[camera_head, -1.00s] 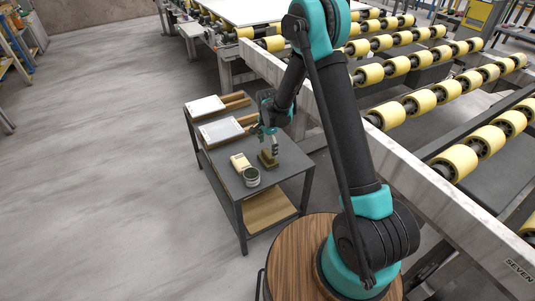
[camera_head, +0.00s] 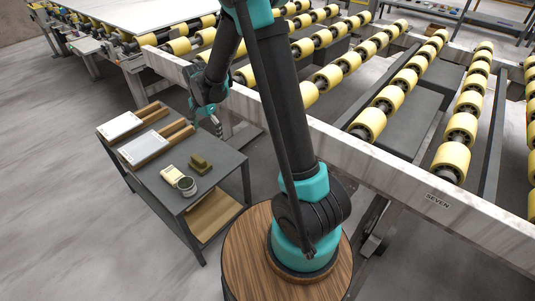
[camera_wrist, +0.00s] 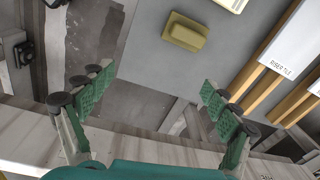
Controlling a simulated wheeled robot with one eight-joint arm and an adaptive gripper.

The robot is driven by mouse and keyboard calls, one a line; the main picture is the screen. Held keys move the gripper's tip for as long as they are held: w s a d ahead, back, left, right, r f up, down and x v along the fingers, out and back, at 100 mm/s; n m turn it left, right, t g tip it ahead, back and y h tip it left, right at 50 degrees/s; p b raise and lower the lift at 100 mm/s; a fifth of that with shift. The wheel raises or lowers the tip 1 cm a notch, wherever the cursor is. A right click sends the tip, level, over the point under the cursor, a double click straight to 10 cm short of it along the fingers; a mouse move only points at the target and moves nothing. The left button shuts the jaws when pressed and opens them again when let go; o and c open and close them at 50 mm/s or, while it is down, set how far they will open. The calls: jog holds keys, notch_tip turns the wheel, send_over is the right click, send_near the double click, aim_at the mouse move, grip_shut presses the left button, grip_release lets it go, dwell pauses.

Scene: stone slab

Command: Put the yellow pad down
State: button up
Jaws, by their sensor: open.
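The yellow pad (camera_head: 200,165) is an olive-yellow block with a raised narrower top. It rests on the dark grey top of a small cart (camera_head: 222,170), near the cart's edge nearest the roller conveyor. In the wrist view the pad (camera_wrist: 186,31) lies flat near the top, beyond the fingertips and apart from them. My gripper (camera_head: 216,125) is above the far side of the cart top, clear of the pad. In the wrist view its green-padded fingers (camera_wrist: 155,92) are spread wide with nothing between them.
A pale cream block (camera_head: 173,174) and a round grey tin (camera_head: 187,186) stand beside the pad. The conveyor's long rail (camera_head: 350,155) runs close along the cart's right side.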

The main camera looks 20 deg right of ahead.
jog(key=s+d+r+n+t, duration=0.2)
jog(key=s+d+r+n, duration=0.3)
jog(key=s+d, duration=0.65)
jog(key=s+d+n, duration=0.2)
jog(key=s+d, duration=0.2)
jog(key=s, duration=0.2)
jog(key=s+d+n+t, duration=0.1)
jog(key=s+d+n, duration=0.1)
jog(key=s+d, duration=0.2)
jog(key=s, duration=0.2)
jog(key=shift+s+f, duration=0.2)
jog(key=shift+s, duration=0.2)
jog(key=shift+o, duration=0.5)
